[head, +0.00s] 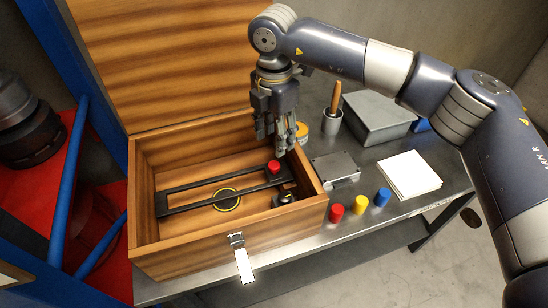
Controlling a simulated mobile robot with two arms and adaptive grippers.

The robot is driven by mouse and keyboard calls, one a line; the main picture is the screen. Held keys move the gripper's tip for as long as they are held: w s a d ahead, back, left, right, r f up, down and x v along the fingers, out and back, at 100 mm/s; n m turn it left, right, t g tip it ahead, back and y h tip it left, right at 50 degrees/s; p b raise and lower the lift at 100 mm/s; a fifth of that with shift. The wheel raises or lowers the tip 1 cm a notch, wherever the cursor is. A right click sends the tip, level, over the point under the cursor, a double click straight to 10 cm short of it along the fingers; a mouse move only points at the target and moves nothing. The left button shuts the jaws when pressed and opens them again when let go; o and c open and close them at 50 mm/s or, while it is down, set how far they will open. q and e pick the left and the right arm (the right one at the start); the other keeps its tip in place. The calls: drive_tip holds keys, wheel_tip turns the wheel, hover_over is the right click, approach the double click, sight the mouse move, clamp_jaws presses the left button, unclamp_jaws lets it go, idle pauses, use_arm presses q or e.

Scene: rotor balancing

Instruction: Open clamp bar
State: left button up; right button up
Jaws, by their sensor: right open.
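The black clamp bar (214,189) is a long open frame lying inside the wooden box (157,248). A red knob (274,166) sits on its right end. Below the bar, a dark disc with a yellow ring (227,199) shows on the box floor. My right gripper (275,148) points down, open and empty, just above the red knob; I cannot tell whether it touches it. My left gripper is not in view.
The box lid stands open at the back. Right of the box on the metal table are a grey plate (336,168), red (336,212), yellow (360,204) and blue (383,196) pieces, a white pad (409,175), a grey case (378,121) and a cup (331,123) with a wooden-handled tool.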

sight(274, 164)
wheel_tip(274, 164, down, 9)
drive_tip(key=shift+f+p, duration=0.1)
drive_tip(key=shift+p, duration=1.1)
clamp_jaws()
